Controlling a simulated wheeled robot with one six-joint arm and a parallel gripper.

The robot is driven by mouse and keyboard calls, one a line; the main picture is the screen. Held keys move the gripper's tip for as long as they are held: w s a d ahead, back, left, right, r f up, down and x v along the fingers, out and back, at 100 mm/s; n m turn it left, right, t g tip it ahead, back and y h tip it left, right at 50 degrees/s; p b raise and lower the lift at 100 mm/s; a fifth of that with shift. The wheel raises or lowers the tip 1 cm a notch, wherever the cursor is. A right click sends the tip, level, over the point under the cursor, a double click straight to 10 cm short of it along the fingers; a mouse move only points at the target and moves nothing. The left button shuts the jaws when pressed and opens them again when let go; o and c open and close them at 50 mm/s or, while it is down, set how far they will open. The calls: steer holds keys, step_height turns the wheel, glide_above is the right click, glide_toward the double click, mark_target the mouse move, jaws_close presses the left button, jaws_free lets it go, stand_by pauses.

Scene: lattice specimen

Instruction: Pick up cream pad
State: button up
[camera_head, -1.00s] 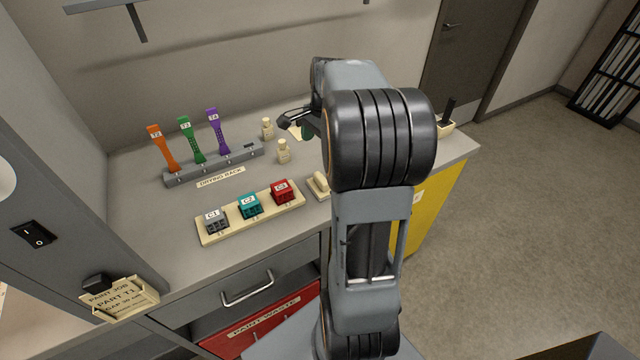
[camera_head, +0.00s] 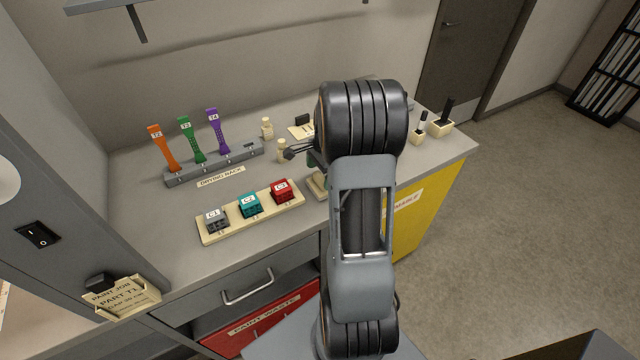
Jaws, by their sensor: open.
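A small cream holder (camera_head: 316,187) stands on the counter to the right of the red block. It is mostly covered by my arm and gripper, and I cannot clearly make out the cream pad on it now. My gripper (camera_head: 302,154) is open, just behind and above this holder. One dark finger points left near a small cream bottle. The other finger is partly hidden by my arm. Nothing shows between the fingers.
A cream tray (camera_head: 205,238) holds grey, teal and red blocks. A grey drying rack (camera_head: 212,168) holds orange, green and purple parts. Cream bottles (camera_head: 267,128) stand behind. Cream pots (camera_head: 440,129) with black handles stand at right. The front counter is clear.

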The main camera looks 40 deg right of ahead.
steer(key=shift+a+f, duration=0.2)
steer(key=shift+f, duration=1.15)
steer(key=c, duration=1)
steer(key=shift+r, duration=0.1)
